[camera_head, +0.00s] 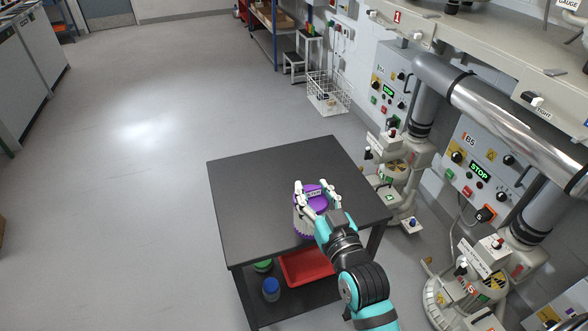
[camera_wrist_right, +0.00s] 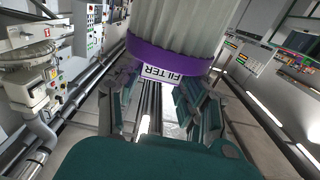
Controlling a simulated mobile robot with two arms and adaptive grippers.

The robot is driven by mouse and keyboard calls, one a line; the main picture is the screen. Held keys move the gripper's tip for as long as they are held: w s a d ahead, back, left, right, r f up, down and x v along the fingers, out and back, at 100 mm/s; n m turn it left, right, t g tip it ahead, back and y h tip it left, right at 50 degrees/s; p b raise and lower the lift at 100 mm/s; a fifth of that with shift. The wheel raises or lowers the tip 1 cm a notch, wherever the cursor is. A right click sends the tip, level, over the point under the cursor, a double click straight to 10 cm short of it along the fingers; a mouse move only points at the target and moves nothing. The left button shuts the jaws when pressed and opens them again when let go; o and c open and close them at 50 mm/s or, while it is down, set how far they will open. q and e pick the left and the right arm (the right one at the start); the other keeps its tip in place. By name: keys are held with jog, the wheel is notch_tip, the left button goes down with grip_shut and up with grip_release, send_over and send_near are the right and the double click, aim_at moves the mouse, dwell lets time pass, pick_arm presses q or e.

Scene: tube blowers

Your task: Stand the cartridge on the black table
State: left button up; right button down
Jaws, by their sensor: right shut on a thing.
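The cartridge (camera_head: 302,220) is a pale ribbed cylinder with purple ends, over the right front part of the black table (camera_head: 250,185). My right gripper (camera_head: 316,189) is shut on the cartridge, with its white fingers around the purple top end. In the right wrist view the cartridge (camera_wrist_right: 185,62) shows its purple band and a FILTER label close in front of the fingers. The cartridge looks about upright. I cannot tell whether its lower end touches the tabletop. My left gripper is not in view.
A red tray (camera_head: 306,267), a blue-capped jar (camera_head: 271,289) and a green-lidded jar (camera_head: 263,265) are on the table's lower shelf. Pipework and control panels (camera_head: 480,165) stand close on the right. The tabletop's left and far parts are clear.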

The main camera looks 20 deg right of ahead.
aim_at(324, 213)
jog(key=w+f, duration=0.2)
jog(key=w, duration=0.4)
jog(key=w+d+f+p, duration=0.1)
jog(key=w+f, duration=0.1)
jog(key=w, duration=0.4)
jog(key=shift+w+d+f, duration=0.2)
jog(key=shift+w+f, duration=0.1)
jog(key=shift+w, duration=0.1)
jog(key=shift+f, duration=0.15)
jog(key=c, duration=0.8)
grip_release()
jog(key=shift+o, duration=0.2)
jog(key=s, duration=1.2)
jog(key=shift+d+b, duration=0.15)
jog(key=shift+b, duration=0.2)
